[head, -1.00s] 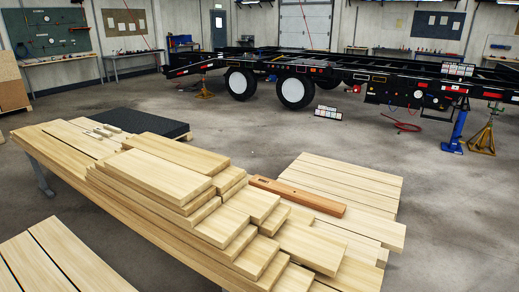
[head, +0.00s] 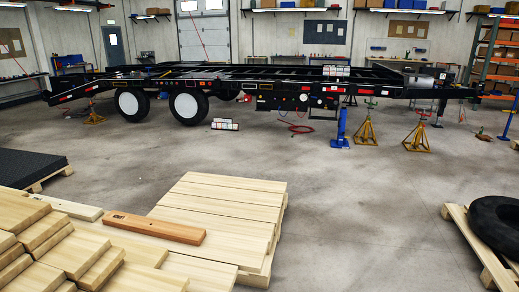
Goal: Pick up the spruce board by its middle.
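Several pale wooden boards lie in a stepped stack (head: 45,245) at the lower left; none is marked as spruce that I can read, so I cannot tell which is the spruce board. A narrow pale piece (head: 66,207) lies behind the stack. A reddish-brown piece (head: 153,227) with a dark mark near its left end lies beside the stack. Pale boards also lie side by side on a low pallet (head: 220,205) to the right of it. Neither of my grippers is in view.
A black trailer frame (head: 260,85) stands across the back, with yellow stands (head: 366,130) and a blue jack (head: 341,128). A tyre (head: 497,225) lies on a pallet (head: 468,240) at the right. The concrete floor between the pallets is clear.

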